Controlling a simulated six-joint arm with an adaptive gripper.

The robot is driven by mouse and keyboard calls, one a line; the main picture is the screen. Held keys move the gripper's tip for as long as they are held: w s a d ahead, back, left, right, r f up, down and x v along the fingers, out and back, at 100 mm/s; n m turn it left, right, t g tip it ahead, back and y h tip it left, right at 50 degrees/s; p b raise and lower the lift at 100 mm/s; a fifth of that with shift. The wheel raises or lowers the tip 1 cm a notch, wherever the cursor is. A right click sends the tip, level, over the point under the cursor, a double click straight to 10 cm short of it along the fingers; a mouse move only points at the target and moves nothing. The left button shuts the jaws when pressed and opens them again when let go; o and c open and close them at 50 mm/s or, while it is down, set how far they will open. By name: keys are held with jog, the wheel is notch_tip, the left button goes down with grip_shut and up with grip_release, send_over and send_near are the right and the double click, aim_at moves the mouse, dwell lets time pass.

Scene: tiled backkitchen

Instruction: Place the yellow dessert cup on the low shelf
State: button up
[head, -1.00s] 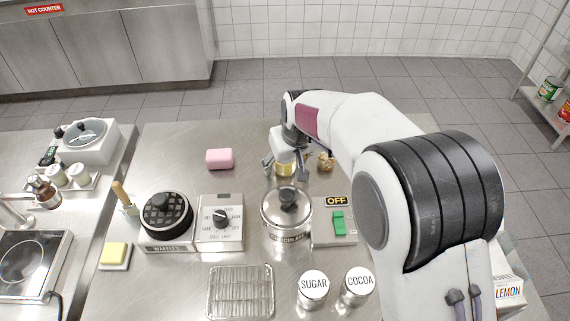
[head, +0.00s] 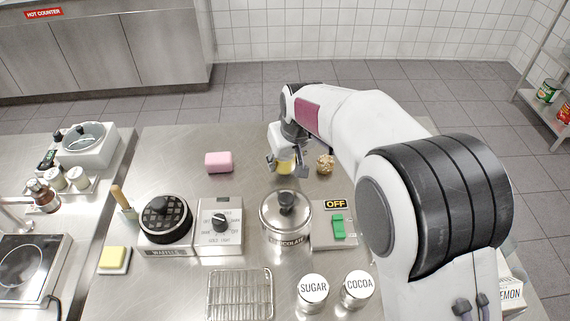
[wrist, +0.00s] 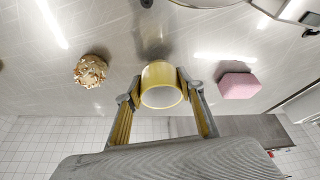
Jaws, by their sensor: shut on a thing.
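The yellow dessert cup (head: 285,167) is between the fingers of my gripper (head: 287,163), behind the chocolate pot on the steel counter. In the wrist view the cup (wrist: 162,86) shows its pale round opening, with a finger pressed on each side of it. My gripper (wrist: 162,92) is shut on the cup. I cannot tell whether the cup still touches the counter. A metal shelf rack (head: 545,100) stands at the far right with cans on one level; which level is the low shelf is unclear.
A pink block (head: 219,162) lies left of the cup, and a nut-topped item (head: 325,164) sits close on its right. The chocolate pot (head: 286,218), a switch box (head: 334,226) and a waffle iron (head: 167,222) stand in front. Floor separates the counter from the rack.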

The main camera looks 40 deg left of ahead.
notch_tip(320, 180, up, 8)
dwell(0.5)
dwell(0.6)
jog(key=w+d+f+m+t+h, duration=0.1)
jog(key=w+d+m, duration=0.1)
jog(key=w+d, duration=1.15)
jog(key=w+d+f+m, duration=0.2)
jog(key=w+d+m, duration=0.1)
jog(key=w+d, duration=1)
jog(key=w+d+m, duration=0.2)
jog(key=w+d, duration=0.5)
jog(key=d, duration=0.5)
jog(key=d+f+m+h, duration=0.1)
jog(key=d+f, duration=0.3)
jog(key=d, duration=0.4)
jog(key=d+f, duration=0.4)
jog(key=d, duration=0.3)
jog(key=s+d+f, duration=0.4)
jog(key=d+f, duration=0.4)
jog(key=d, duration=0.2)
jog(key=s+d+f+m+t, duration=0.1)
jog(key=s+d+f, duration=0.4)
jog(key=d+f, duration=0.3)
jog(key=shift+d+f+h, duration=0.3)
jog(key=shift+d+f, duration=0.1)
jog(key=shift+d, duration=0.45)
